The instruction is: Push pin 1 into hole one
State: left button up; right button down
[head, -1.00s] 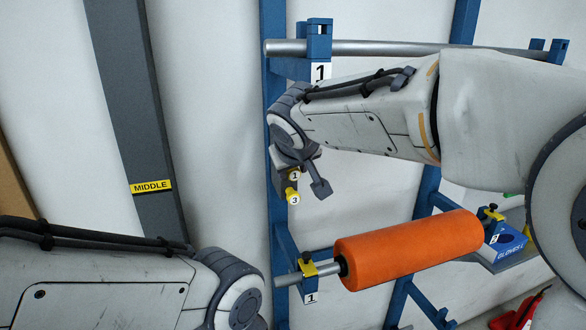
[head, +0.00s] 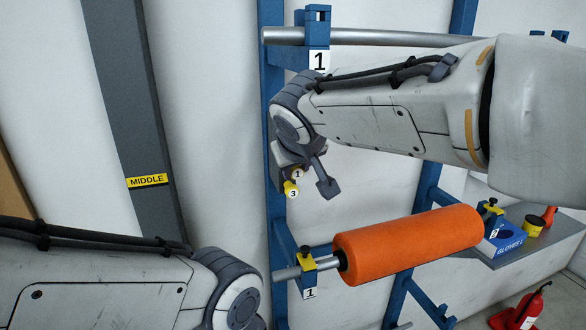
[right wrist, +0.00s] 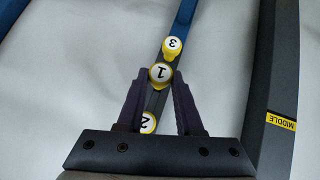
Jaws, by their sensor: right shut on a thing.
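Pin 1, with a yellow head and a white face marked 1, shows in the right wrist view (right wrist: 160,74) between my right gripper's fingertips. My right gripper (right wrist: 160,80) is shut on it. In the head view my right gripper (head: 308,172) is partly hidden by its wrist, beside pin 1 (head: 297,174) and pin 3 (head: 292,188). Pin 3 (right wrist: 172,45) is just beyond it and pin 2 (right wrist: 148,122) lies between the fingers, nearer the palm. A blue bracket marked 1 (head: 318,38) stands above. I cannot make out hole one. My left gripper is out of view.
An orange roll (head: 408,245) lies on a lower bar, with yellow-topped brackets at its ends. A blue upright (head: 272,110) and upper bar (head: 400,38) stand near my right arm. A grey shelf (head: 545,243) and red extinguisher (head: 522,312) are at right.

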jog(key=shift+s+d+b, duration=0.25)
jog(key=shift+s+b, duration=0.1)
jog(key=shift+s, duration=0.45)
jog(key=shift+s+d+b, duration=0.25)
jog(key=shift+s+b, duration=0.15)
jog(key=shift+s, duration=0.35)
jog(key=shift+s+d+b, duration=0.25)
jog(key=shift+s+b, duration=0.1)
jog(key=shift+s, duration=0.45)
